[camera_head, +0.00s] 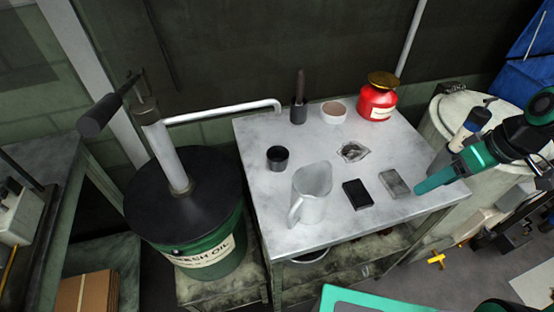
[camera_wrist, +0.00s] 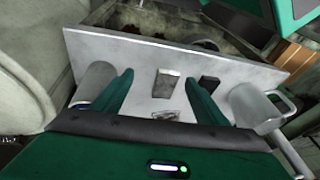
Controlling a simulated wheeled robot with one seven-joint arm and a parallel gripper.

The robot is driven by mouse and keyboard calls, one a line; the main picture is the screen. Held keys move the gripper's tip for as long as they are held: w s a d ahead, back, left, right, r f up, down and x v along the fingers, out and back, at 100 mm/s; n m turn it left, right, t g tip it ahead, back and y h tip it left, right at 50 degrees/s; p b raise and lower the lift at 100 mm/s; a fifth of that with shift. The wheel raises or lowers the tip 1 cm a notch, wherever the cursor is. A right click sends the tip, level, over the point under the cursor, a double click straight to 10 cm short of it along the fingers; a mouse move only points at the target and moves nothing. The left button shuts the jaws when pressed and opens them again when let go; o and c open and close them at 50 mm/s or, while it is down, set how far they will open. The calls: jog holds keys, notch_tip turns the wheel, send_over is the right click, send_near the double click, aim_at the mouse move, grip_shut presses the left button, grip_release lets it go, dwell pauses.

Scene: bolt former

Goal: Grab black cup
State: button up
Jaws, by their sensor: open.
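The black cup (camera_head: 278,160) is a small, dark, open-topped cup standing upright on the left part of the light metal table (camera_head: 300,235). I cannot make it out in the wrist view. My gripper (camera_head: 425,182) is at the table's right edge, well to the right of the cup. In the wrist view my gripper (camera_wrist: 160,82) shows two teal fingers spread apart with nothing between them touching. Beyond the fingers lie a grey block (camera_wrist: 167,83) and a black block (camera_wrist: 210,83).
A light metal pitcher (camera_head: 312,185) stands right of the cup. A dark holder (camera_head: 298,112), pale bowl (camera_head: 333,112), red can (camera_head: 376,102) and ashtray (camera_head: 352,151) are farther back. A green oil drum (camera_head: 215,245) with a pump is at left; a pale barrel (camera_head: 440,118) at right.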

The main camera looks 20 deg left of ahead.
aim_at(278, 159)
jog(key=w+a+f+n+y, duration=0.1)
jog(key=a+n, duration=0.1)
jog(key=a, duration=0.3)
jog(key=w+a+f+n+y, duration=0.1)
jog(key=a+n, duration=0.1)
jog(key=a, duration=0.3)
jog(key=a+f+n+y, duration=0.1)
jog(key=a+n+y, duration=0.1)
jog(key=a, duration=0.3)
jog(key=shift+w+a, duration=0.15)
jog(key=shift+w, duration=0.25)
jog(key=a+n+y, duration=0.1)
jog(key=a, duration=0.3)
jog(key=a+n+y, duration=0.1)
jog(key=a+y, duration=0.1)
jog(key=a, duration=0.3)
jog(key=a+r+n+g+y, duration=0.1)
jog(key=a+n+y, duration=0.1)
jog(key=a, duration=0.3)
jog(key=shift+s+a, duration=0.1)
jog(key=shift+s, duration=0.15)
jog(key=x, duration=0.4)
jog(key=shift+a, duration=0.25)
jog(key=shift+x, duration=3.15)
jog(key=shift+w+f, duration=0.1)
jog(key=shift+w, duration=0.05)
jog(key=shift+d, duration=0.1)
jog(key=shift+c, duration=0.7)
jog(key=c, duration=1)
